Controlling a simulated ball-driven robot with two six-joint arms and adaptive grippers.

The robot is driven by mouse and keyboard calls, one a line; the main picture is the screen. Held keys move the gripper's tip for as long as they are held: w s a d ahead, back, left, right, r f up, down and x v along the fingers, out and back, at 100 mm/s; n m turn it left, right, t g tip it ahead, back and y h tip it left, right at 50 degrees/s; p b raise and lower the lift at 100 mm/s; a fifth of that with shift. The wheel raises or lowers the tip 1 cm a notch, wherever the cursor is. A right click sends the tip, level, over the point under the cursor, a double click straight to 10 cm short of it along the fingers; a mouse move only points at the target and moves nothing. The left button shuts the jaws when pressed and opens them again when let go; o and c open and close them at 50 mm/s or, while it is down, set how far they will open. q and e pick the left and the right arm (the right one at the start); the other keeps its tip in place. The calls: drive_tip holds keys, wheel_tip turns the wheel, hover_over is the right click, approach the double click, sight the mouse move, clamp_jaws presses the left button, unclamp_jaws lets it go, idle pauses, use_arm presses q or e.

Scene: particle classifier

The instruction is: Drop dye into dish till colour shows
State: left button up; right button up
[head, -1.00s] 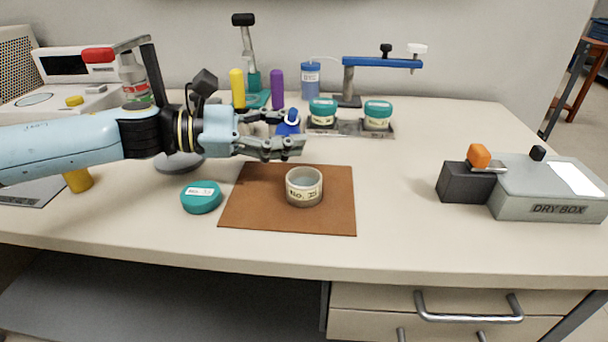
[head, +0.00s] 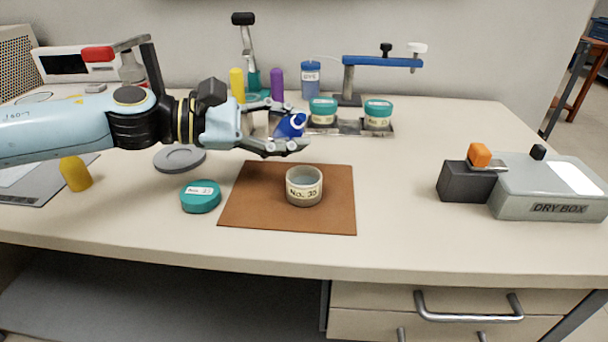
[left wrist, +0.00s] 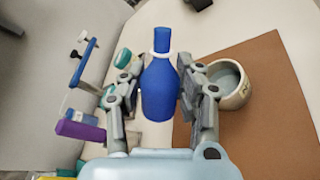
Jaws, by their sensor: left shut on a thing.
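The small blue dye bottle (head: 291,126) with a white collar is held in my left gripper (head: 292,128). It is tilted, its cap end up and to the right, behind and above the dish. In the left wrist view the bottle (left wrist: 159,92) sits between the two fingers. The open dish (head: 304,187), labelled "No." with a number, stands upright on the brown mat (head: 255,205). Its inside looks grey-blue, with no strong colour showing. It also shows in the left wrist view (left wrist: 235,88). The teal lid (head: 201,197) lies left of the mat. My right gripper is in neither view.
Two teal-lidded jars (head: 323,111) stand on a rack behind the mat, near a blue-armed stand (head: 380,63). A grey dry box (head: 550,188) and a dark block (head: 466,182) stand at the right.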

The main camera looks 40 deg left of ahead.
use_arm(q)
drive_tip(key=shift+a+m, duration=0.1)
drive_tip(key=shift+m, duration=0.2)
idle(0.8)
drive_tip(key=shift+w+f+m, duration=0.1)
drive_tip(key=shift+f+m, duration=0.05)
drive_tip(key=shift+m, duration=0.15)
idle(0.8)
drive_tip(key=shift+a+f+y+b, duration=0.1)
drive_tip(key=shift+f+y+b, duration=0.1)
drive_tip(key=shift+y+b, duration=0.15)
idle(0.4)
drive_tip(key=shift+a+f+m+y, duration=0.1)
drive_tip(key=shift+f+m+y, duration=0.15)
drive_tip(key=shift+f+m, duration=0.25)
idle(1.2)
drive_tip(key=shift+w+r+m+y+p, duration=0.1)
drive_tip(key=shift+r+m+y+p, duration=0.4)
drive_tip(key=shift+m+p, duration=0.65)
idle(2.2)
